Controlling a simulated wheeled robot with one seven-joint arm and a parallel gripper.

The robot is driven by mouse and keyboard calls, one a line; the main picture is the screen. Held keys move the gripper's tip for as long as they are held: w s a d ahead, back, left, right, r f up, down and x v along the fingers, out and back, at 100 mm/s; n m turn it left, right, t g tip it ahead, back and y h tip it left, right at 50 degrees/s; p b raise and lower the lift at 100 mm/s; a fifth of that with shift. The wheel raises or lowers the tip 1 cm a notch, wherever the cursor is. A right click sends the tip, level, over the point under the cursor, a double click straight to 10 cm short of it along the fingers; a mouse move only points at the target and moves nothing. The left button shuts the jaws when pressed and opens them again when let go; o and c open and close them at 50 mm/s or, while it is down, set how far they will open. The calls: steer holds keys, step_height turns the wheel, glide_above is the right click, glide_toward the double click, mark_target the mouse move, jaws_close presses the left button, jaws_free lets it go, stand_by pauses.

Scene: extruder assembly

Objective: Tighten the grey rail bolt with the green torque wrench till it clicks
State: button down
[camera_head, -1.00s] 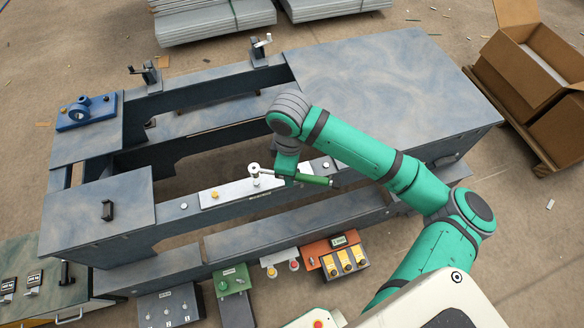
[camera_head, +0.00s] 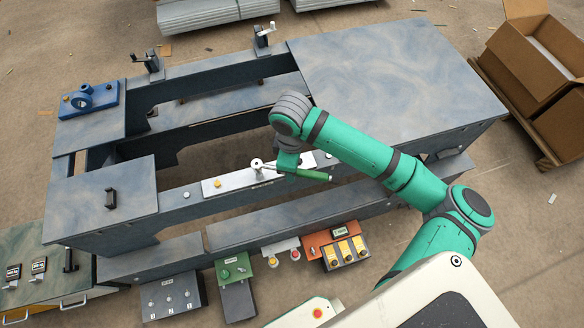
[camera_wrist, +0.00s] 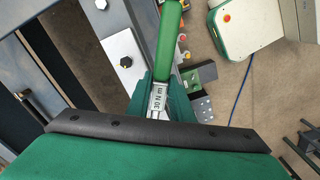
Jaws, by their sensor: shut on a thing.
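The green torque wrench has a silver head (camera_head: 257,164) over the silver rail plate (camera_head: 240,181) and a green handle (camera_head: 313,175) pointing right. My gripper (camera_wrist: 158,98) is shut on the wrench between head and handle, around a grey section marked "30 N m". In the wrist view the green handle (camera_wrist: 168,45) runs up from the jaws. The wrench head lies over the middle of the plate and hides what is beneath it, so the grey rail bolt cannot be made out there. Another bolt head (camera_wrist: 126,62) shows on the plate in the wrist view.
The blue-grey machine frame (camera_head: 400,80) surrounds the rail, with open gaps behind it. A blue block (camera_head: 84,100) sits at the back left. Control boxes, one orange (camera_head: 318,240) and one green (camera_head: 233,267), stand in front. Cardboard boxes (camera_head: 540,55) are at the right.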

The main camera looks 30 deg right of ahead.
steer(key=shift+f, duration=0.7)
steer(key=shift+r, duration=0.35)
steer(key=shift+s+d+r, duration=0.1)
stand_by(1.5)
steer(key=shift+f, duration=0.45)
stand_by(0.4)
steer(key=shift+r, duration=0.1)
